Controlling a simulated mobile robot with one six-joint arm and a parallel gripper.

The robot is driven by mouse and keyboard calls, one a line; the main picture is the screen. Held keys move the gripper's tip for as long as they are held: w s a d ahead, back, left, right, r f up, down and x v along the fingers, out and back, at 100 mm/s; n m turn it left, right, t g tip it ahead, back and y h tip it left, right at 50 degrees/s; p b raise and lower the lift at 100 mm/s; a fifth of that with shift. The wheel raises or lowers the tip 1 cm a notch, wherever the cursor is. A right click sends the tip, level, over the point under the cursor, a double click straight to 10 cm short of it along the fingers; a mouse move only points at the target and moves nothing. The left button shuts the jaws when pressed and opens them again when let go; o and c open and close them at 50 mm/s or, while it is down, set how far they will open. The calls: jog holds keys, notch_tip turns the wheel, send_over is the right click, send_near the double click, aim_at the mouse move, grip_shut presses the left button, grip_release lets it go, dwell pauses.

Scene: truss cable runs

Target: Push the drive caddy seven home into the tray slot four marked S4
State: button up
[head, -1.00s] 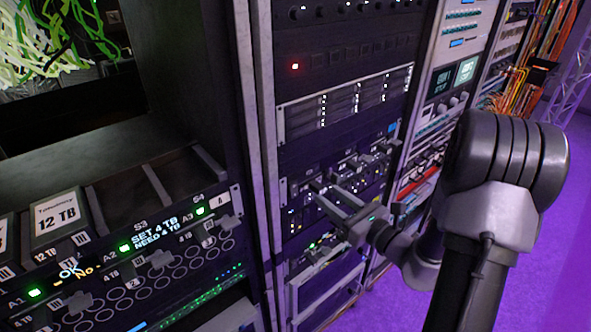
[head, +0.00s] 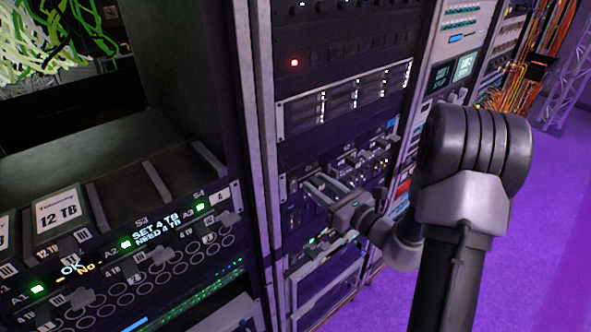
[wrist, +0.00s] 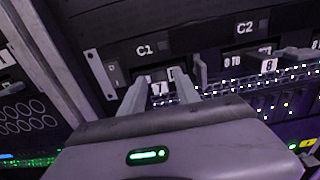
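Caddy seven (wrist: 159,88) shows its white "7" label in bay C1 of the middle rack, in the wrist view. Most of its body is hidden in the bay and behind my fingers. My gripper (wrist: 160,84) is open, with one finger on each side of that label; I cannot tell whether they touch it. In the head view my gripper (head: 313,181) points at the same bay. The tray (head: 218,219) is in the left rack. Its slot S4 (head: 187,172) is an empty bay between dividers at the tray's right end.
A 12 TB caddy (head: 58,211) sits in the tray left of the empty slots. The tray display (head: 156,228) reads "SET 4 TB NEED 4 YG". Caddy eight (wrist: 269,66) is under C2, right of my gripper. A rack post (head: 259,150) stands between tray and bay C1.

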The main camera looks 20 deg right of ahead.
jog(key=shift+c, duration=0.2)
grip_shut()
jog(key=shift+v, duration=1.05)
jog(key=shift+r, duration=0.15)
jog(key=shift+s+d+b, duration=0.2)
jog(key=shift+s+b, duration=0.1)
jog(key=shift+b, duration=0.1)
jog(key=b+v, duration=0.2)
jog(key=v, duration=0.7)
jog(key=shift+s+r, duration=0.1)
jog(key=shift+s, duration=0.1)
jog(key=shift+b+v, duration=0.35)
jog(key=shift+v, duration=1.55)
